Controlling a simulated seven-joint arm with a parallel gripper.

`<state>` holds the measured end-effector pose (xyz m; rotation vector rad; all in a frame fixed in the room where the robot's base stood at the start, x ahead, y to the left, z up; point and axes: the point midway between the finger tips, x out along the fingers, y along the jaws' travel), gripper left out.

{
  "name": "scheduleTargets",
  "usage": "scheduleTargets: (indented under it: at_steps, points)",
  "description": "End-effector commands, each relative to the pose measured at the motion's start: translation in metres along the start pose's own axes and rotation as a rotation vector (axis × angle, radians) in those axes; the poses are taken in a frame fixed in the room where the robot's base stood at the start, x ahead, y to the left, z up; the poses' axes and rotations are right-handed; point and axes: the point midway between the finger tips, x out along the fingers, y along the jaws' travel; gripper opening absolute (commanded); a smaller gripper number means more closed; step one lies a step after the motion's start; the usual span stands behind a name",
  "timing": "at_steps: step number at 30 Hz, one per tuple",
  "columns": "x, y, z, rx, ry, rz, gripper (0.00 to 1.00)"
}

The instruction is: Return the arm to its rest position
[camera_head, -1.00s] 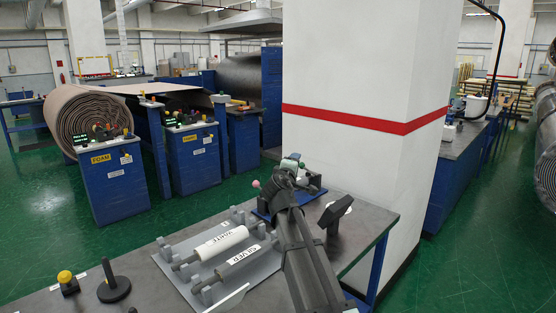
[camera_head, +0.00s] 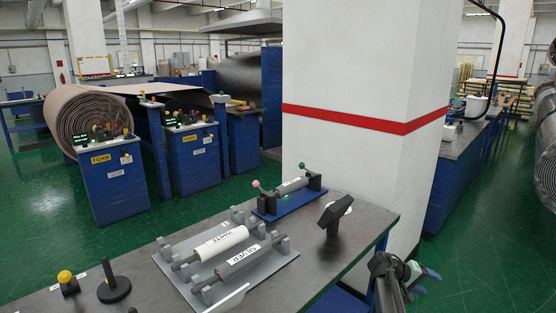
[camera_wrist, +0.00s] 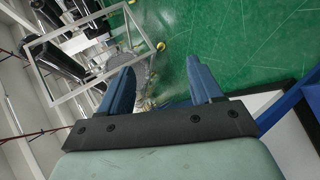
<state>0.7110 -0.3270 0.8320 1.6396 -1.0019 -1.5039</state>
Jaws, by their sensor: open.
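My gripper (camera_head: 420,274) is at the lower right in the head view, off the right edge of the grey table (camera_head: 330,250) and in front of the aisle. In the wrist view my gripper (camera_wrist: 163,82) shows two blue fingers spread apart with nothing between them. Green floor (camera_wrist: 240,45) and a tilted view of the hall lie beyond the fingers. My arm below the gripper is mostly cut off by the lower picture edge.
On the table, a white roll (camera_head: 222,243) and a silver roll (camera_head: 238,263) lie on a grey rack. A blue fixture (camera_head: 289,202) holds a small labelled roll. A black device (camera_head: 335,210) stands near the table's right edge. A white pillar (camera_head: 360,130) rises behind.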

Motion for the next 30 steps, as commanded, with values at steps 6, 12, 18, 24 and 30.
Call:
scheduleTargets:
  at_steps: [6,12,18,24,30]
  points:
    - [0.041,-0.073,0.076,-0.005,-0.170,-0.092,0.65]
    - [0.040,-0.155,0.128,-0.064,-0.234,-0.228,0.65]
    - [0.023,-0.237,0.182,-0.141,-0.273,-0.384,0.65]
    - [-0.001,-0.308,0.242,-0.211,-0.321,-0.536,0.65]
    - [-0.028,-0.367,0.308,-0.272,-0.380,-0.680,0.65]
